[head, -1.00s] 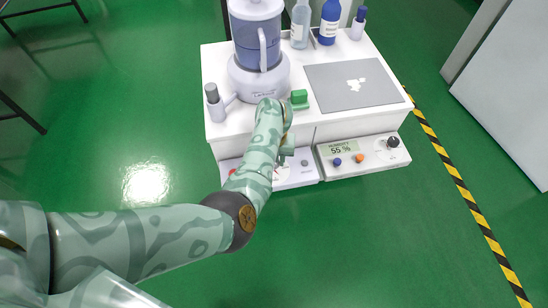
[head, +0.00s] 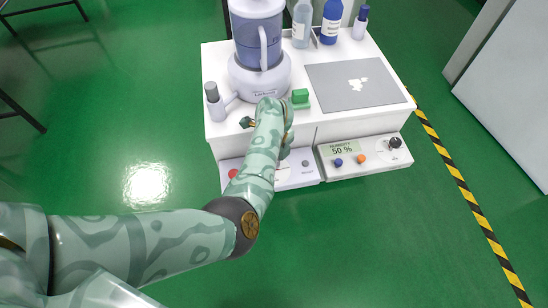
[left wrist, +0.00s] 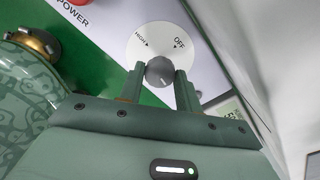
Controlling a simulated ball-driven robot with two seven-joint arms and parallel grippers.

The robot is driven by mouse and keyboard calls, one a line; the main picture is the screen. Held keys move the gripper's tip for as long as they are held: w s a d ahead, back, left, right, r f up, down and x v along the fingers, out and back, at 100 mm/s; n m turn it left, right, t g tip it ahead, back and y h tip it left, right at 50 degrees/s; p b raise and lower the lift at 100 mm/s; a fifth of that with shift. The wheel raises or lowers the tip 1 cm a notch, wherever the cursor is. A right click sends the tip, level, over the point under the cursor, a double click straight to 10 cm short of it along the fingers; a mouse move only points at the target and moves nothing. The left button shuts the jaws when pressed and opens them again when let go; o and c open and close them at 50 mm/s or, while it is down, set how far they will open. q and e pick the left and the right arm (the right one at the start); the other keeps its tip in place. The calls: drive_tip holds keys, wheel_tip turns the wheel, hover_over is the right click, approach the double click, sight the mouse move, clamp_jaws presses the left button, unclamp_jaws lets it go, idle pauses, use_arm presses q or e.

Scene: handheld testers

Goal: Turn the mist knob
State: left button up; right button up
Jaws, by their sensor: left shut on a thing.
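The mist knob (left wrist: 159,71) is a small grey knob on a white round dial marked HIGH and OFF, seen in the left wrist view. My left gripper (left wrist: 160,73) is shut on it, one finger on each side. In the head view my left arm reaches down to the low front panel (head: 306,178), and my forearm and wrist hide the knob. The humidity display (head: 343,149) reads 50 %. My right gripper is not in view.
A red power button (head: 233,173) sits left of the dial. The right-hand panel has a blue knob (head: 339,162), an orange knob (head: 361,159) and a black knob (head: 394,143). The humidifier (head: 259,75) and bottles stand on the white table (head: 220,75) above.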

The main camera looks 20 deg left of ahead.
use_arm(q)
drive_tip(key=shift+n, duration=0.8)
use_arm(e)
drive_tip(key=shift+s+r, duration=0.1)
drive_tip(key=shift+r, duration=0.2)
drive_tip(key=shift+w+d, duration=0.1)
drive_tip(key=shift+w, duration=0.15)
use_arm(q)
drive_tip(key=o, duration=1)
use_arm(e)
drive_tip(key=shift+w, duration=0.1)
